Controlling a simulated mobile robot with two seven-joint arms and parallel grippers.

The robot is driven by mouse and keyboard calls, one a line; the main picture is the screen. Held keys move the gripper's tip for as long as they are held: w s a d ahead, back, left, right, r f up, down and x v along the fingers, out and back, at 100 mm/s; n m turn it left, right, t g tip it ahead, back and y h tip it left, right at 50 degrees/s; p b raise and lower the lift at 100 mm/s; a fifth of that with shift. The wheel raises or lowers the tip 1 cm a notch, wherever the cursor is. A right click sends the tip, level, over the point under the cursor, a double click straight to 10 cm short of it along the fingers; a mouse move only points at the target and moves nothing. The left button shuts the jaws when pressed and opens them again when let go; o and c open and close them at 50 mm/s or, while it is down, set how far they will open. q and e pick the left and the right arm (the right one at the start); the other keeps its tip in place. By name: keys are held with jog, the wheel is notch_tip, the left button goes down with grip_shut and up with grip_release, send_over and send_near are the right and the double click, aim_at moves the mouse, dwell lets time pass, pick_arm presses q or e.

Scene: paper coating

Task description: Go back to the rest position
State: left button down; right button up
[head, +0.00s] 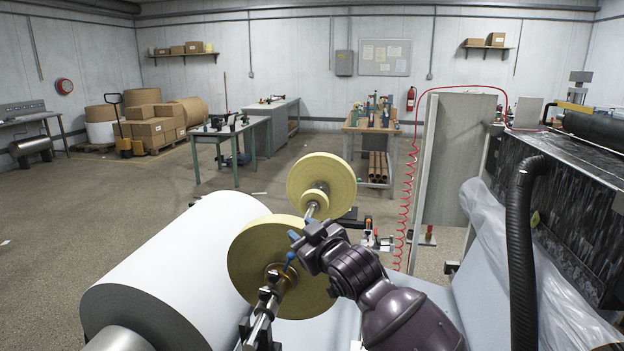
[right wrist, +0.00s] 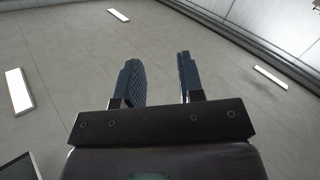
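My right arm reaches in from the bottom right of the head view. Its dark purple gripper (head: 291,249) is in front of the near yellow roll (head: 262,245), with blue fingertips toward the left. I cannot tell whether it touches the roll. In the right wrist view the two blue fingers (right wrist: 160,85) are apart with nothing between them, and ceiling and lights show beyond. My left gripper is not in view.
A large white paper roll (head: 180,275) lies at the lower left. A second yellow roll (head: 335,180) is behind the near one on a metal shaft. A black hose (head: 522,250) and plastic sheeting (head: 565,300) are at right. Open floor (head: 110,215) lies at left.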

jog(key=s+d+f+m+t+h, duration=0.1)
jog(key=s+d+f+m, duration=0.15)
jog(key=d+f, duration=0.3)
jog(key=s+d+f+m+t+h, duration=0.1)
jog(key=s+d+f+m+h, duration=0.1)
jog(key=s+d+f, duration=0.3)
jog(key=s+d+f+m+g+h, duration=0.2)
jog(key=s+d+f+h, duration=0.1)
jog(key=s+d+f, duration=0.6)
jog(key=s+d+f+m+g+h, duration=0.2)
jog(key=s+d+f, duration=0.7)
jog(key=s+f, duration=0.6)
jog(key=s+m+h, duration=0.1)
jog(key=s, duration=0.2)
jog(key=shift+s+d+f+g, duration=0.3)
jog(key=shift+d+g, duration=0.1)
